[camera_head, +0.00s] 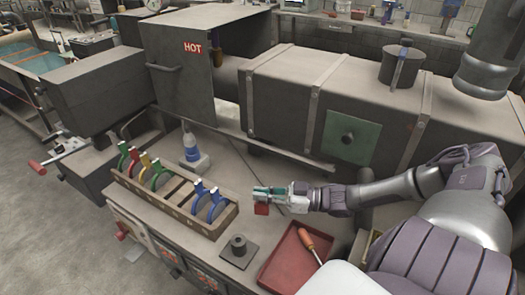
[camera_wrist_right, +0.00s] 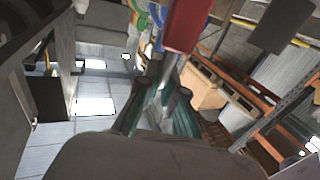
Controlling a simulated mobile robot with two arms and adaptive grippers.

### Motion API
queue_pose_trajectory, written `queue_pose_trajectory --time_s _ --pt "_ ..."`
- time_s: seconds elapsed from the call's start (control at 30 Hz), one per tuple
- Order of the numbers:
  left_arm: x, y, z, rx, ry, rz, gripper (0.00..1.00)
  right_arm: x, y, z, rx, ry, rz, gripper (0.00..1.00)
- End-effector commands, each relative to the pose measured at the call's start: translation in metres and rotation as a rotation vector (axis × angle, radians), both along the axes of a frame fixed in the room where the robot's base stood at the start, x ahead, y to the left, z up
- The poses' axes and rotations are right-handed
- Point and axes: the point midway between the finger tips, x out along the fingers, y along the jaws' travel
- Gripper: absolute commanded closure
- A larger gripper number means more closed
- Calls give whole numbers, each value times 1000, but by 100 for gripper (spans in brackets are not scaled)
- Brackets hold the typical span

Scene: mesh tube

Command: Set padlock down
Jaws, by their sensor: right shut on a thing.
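The red padlock (camera_head: 261,209) hangs just below the fingertips of my right gripper (camera_head: 268,191), above the grey bench top. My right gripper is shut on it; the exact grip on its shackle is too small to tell. In the right wrist view the padlock's red body (camera_wrist_right: 187,25) shows beyond the fingers (camera_wrist_right: 157,98). My left gripper is in neither view.
A wooden rack (camera_head: 227,219) with green, yellow and blue rings stands left of the gripper. A blue-and-white bottle (camera_head: 191,148) stands behind it. A red tray (camera_head: 290,268) with a screwdriver (camera_head: 308,241) and a dark post on a base (camera_head: 238,246) are in front.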

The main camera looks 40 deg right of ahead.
Motion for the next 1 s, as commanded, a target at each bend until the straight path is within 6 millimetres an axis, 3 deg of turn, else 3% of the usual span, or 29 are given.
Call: queue_pose_trajectory --time_s 0.2,0.63,0.7,0.8,1.0 --pt "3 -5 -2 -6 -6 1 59 0 0 -32 2 1 -2 100" --pt "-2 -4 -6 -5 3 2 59 -1 1 -40 0 1 -1 100" --pt "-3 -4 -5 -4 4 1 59 -1 1 -39 0 2 0 82" --pt "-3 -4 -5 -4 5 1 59 -1 1 -39 0 2 0 69" --pt "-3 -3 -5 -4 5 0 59 -1 1 -39 0 2 0 69"
